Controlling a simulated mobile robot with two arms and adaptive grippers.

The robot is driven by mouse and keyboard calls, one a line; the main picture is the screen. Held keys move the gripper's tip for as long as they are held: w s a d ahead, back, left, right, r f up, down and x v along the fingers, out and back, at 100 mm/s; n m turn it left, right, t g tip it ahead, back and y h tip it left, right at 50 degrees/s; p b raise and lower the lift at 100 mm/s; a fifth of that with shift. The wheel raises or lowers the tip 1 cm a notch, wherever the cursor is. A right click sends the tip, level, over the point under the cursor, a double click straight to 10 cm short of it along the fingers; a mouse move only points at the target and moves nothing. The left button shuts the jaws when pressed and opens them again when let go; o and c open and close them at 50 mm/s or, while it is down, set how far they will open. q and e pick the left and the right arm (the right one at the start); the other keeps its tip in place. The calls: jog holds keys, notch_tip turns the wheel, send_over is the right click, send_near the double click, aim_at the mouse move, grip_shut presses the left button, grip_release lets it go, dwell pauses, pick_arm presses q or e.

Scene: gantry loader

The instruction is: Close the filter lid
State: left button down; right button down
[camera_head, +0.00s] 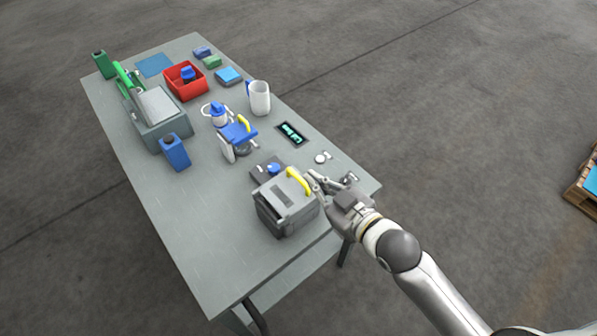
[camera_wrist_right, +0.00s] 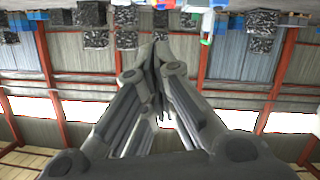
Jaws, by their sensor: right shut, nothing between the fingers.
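A dark grey box (camera_head: 283,222) stands near the right front edge of the table. Its lighter grey lid (camera_head: 277,196) carries a yellow handle (camera_head: 298,181); the lid looks flat on the box, but I cannot tell if it is fully seated. My right gripper (camera_head: 314,182) is just right of the yellow handle, close to it; I cannot tell whether they touch. In the right wrist view its fingers (camera_wrist_right: 160,58) come together with nothing between them. My left gripper is not in view.
A blue-topped device (camera_head: 238,132) with another yellow handle, a white pitcher (camera_head: 260,98), a blue bottle (camera_head: 175,151), a red bin (camera_head: 186,82) and a grey machine (camera_head: 156,112) stand farther back. A dark display (camera_head: 291,134) lies at the right edge. The near left tabletop is clear.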

jog(key=p, duration=0.2)
send_over(302, 182)
jog(key=a, duration=0.2)
jog(key=f, duration=0.2)
jog(key=shift+s+d+f, duration=0.1)
jog(key=shift+d+f, duration=0.05)
jog(key=shift+f, duration=0.4)
jog(key=shift+s+d+f, duration=0.1)
jog(key=shift+d+f, duration=0.05)
jog(key=shift+f, duration=0.4)
jog(key=shift+w+d+f, duration=0.1)
jog(key=shift+d+f, duration=0.15)
jog(key=shift+f, duration=0.65)
jog(key=shift+w+d+f+b, duration=0.2)
jog(key=shift+f+b, duration=0.1)
jog(key=shift+f, duration=0.1)
jog(key=shift+w+d+f+b, duration=0.1)
jog(key=shift+d+f+b, duration=0.15)
jog(key=shift+f, duration=0.15)
jog(key=shift+s, duration=0.15)
